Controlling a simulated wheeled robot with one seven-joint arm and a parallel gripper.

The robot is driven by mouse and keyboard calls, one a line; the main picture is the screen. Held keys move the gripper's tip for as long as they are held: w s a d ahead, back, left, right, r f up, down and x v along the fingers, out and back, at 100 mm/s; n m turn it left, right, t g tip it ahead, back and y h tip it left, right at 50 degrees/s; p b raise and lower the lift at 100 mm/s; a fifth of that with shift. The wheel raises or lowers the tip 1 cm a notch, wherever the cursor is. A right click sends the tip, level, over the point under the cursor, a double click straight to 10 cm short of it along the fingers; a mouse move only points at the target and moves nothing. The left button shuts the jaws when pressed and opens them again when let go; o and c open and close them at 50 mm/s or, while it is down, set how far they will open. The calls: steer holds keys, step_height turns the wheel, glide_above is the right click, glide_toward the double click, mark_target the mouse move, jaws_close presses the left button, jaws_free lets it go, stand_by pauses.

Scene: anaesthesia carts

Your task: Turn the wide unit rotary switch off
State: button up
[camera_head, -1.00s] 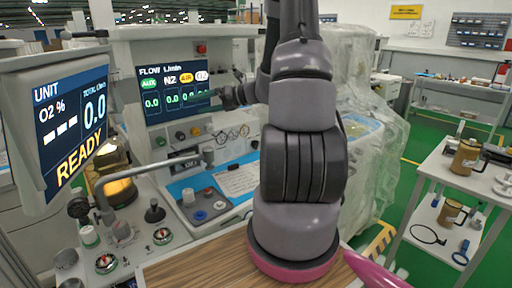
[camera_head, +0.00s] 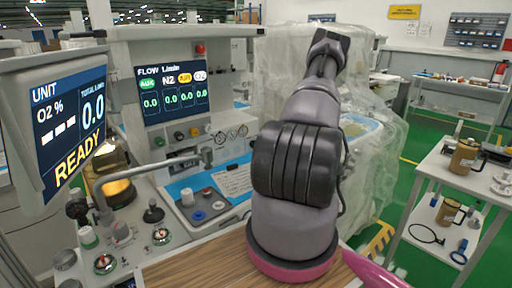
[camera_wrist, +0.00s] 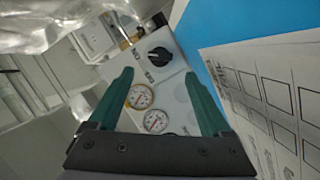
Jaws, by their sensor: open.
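In the wrist view a black rotary switch (camera_wrist: 160,57) sits on a pale panel with small printed labels beside it; one seems to read ON. My gripper (camera_wrist: 160,76) is open, its two green fingers spread wide and empty. The switch shows between and just beyond the fingertips; I see no contact. Which way its pointer is turned is hard to tell. In the head view the wide unit (camera_head: 225,50) carries a FLOW screen (camera_head: 174,92) with several 0.0 readings. My gripper and the switch are not visible there; my arm covers part of the unit.
Two round gauges (camera_wrist: 140,96) sit near the switch in the wrist view. Crumpled clear plastic (camera_wrist: 40,22) hangs at upper left, and a printed sheet (camera_wrist: 275,95) lies on blue at right. A READY monitor (camera_head: 70,120) stands at left in the head view. A side table (camera_head: 460,180) stands right.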

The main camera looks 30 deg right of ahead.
steer(key=x, duration=0.7)
steer(key=shift+w, duration=0.15)
